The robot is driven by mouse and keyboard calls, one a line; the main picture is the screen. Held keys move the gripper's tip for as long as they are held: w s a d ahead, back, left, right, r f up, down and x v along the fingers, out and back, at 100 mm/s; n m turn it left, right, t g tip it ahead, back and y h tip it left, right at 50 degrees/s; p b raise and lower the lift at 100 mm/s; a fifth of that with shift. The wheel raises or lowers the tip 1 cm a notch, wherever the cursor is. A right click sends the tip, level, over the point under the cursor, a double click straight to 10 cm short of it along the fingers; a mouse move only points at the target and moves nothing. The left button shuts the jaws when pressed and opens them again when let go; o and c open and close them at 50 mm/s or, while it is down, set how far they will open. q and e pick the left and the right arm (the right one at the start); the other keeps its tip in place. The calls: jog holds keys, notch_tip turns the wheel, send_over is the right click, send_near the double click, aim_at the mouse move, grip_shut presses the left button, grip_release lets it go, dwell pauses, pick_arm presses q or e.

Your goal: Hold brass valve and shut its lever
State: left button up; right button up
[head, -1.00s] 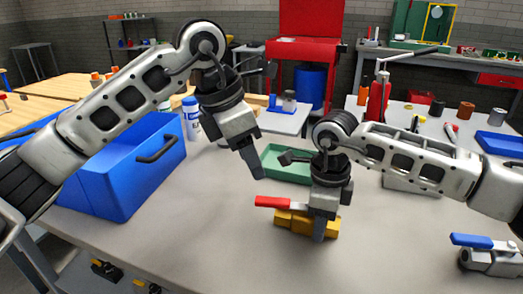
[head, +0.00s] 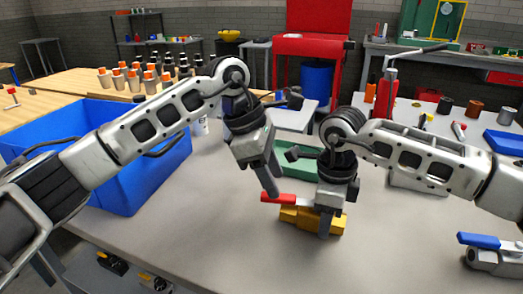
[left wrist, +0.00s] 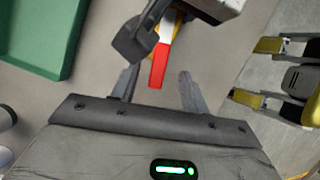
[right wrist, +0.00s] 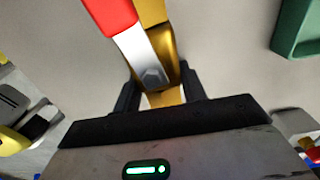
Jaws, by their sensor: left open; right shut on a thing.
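The brass valve (head: 299,216) lies on the table, with its red lever (head: 278,198) pointing left in the head view. In the right wrist view the valve's brass body (right wrist: 166,45) and the lever's silver shank (right wrist: 138,52) diverge at a small angle. My right gripper (head: 326,224) is shut on the valve body, one finger on each side. My left gripper (head: 271,186) is open, pointing down at the lever's red end. In the left wrist view the red grip (left wrist: 159,66) shows between the two open fingers; contact cannot be told. My right gripper hides part of the valve.
A blue-handled valve (head: 492,252) lies at the right table edge. A green tray (head: 291,170) is behind the grippers, and a blue bin (head: 140,180) stands at left. A red upright tool (head: 387,90) is at back right. The front middle of the table is clear.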

aim_at(282, 196)
pick_arm(q)
jog(key=shift+x, duration=1.65)
pick_arm(e)
jog(key=shift+r, duration=0.1)
pick_arm(q)
grip_shut()
jog(key=shift+s+n+t, duration=0.6)
jog(key=shift+s+n, duration=0.15)
jog(key=shift+n, duration=0.55)
jog(key=shift+s+d+n+t, duration=0.15)
jog(key=shift+s+n+t, duration=0.15)
jog(key=shift+s+n, duration=0.5)
jog(key=shift+n, duration=0.4)
jog(key=shift+d, duration=0.1)
